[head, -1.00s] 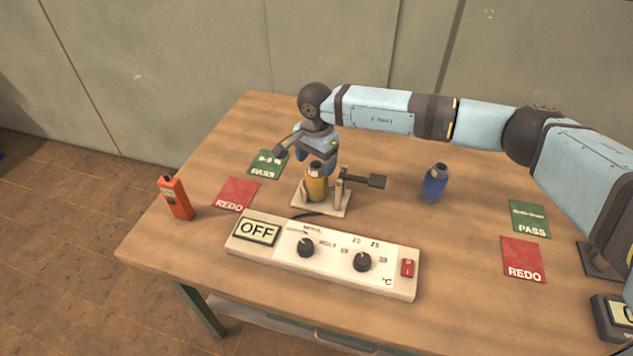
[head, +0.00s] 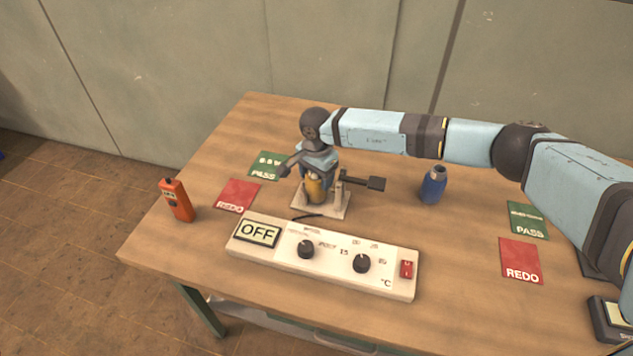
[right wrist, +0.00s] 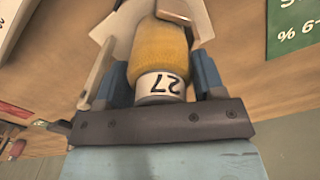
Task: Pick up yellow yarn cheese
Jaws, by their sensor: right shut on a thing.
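The yellow yarn cheese (head: 315,188) stands upright in a small white-based holder (head: 331,210) on the table. In the right wrist view, the yarn cheese (right wrist: 160,48) has a ribbed yellow body and a pale end marked 27. My right gripper (head: 314,180) reaches down over it from behind, with its blue fingers (right wrist: 162,80) on both sides, shut on it. The cheese's lower end is hidden by the holder. My left gripper is not in view.
A white control panel (head: 330,275) reading OFF lies in front of the holder. A dark side arm (head: 366,183) sticks out right of the holder. Red REDO (head: 521,261) and green PASS cards (head: 529,220) lie flat.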

